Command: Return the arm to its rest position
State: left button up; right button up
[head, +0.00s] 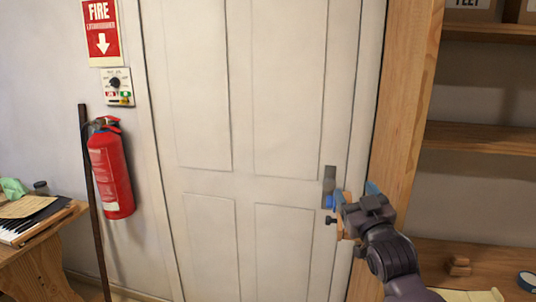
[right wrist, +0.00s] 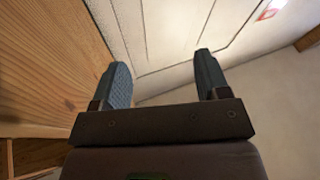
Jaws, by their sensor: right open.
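My right gripper (head: 350,195) is in the lower right of the head view, in front of the right edge of the white door (head: 235,120). It is close to the grey door handle (head: 329,180); I cannot tell whether it touches it. In the right wrist view the two blue-grey fingers of my right gripper (right wrist: 160,78) stand wide apart with nothing between them. The white door also shows behind them (right wrist: 170,30). The door looks shut. My left gripper does not show in the head view.
A wooden post (head: 405,100) and shelves (head: 480,137) stand right of the door. A red fire extinguisher (head: 111,170) hangs on the wall at left, beside a dark pole (head: 92,190). A wooden table with piano keys (head: 22,228) is at lower left.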

jog(key=s+d+f+m+g+h, duration=0.1)
jog(key=s+d+f+g, duration=0.1)
jog(key=s+f, duration=0.8)
jog(key=s+d+f+m+g+h, duration=0.1)
jog(key=s+d+f+g, duration=0.2)
jog(key=s+f, duration=0.8)
jog(key=s+d+f+m+g+h, duration=0.1)
jog(key=s+d+f+g, duration=0.2)
jog(key=s+f, duration=0.8)
notch_tip(320, 180, down, 7)
jog(key=shift+f+g+h, duration=0.1)
jog(key=shift+g+h, duration=0.2)
jog(key=shift+g, duration=0.4)
jog(key=shift+s, duration=0.1)
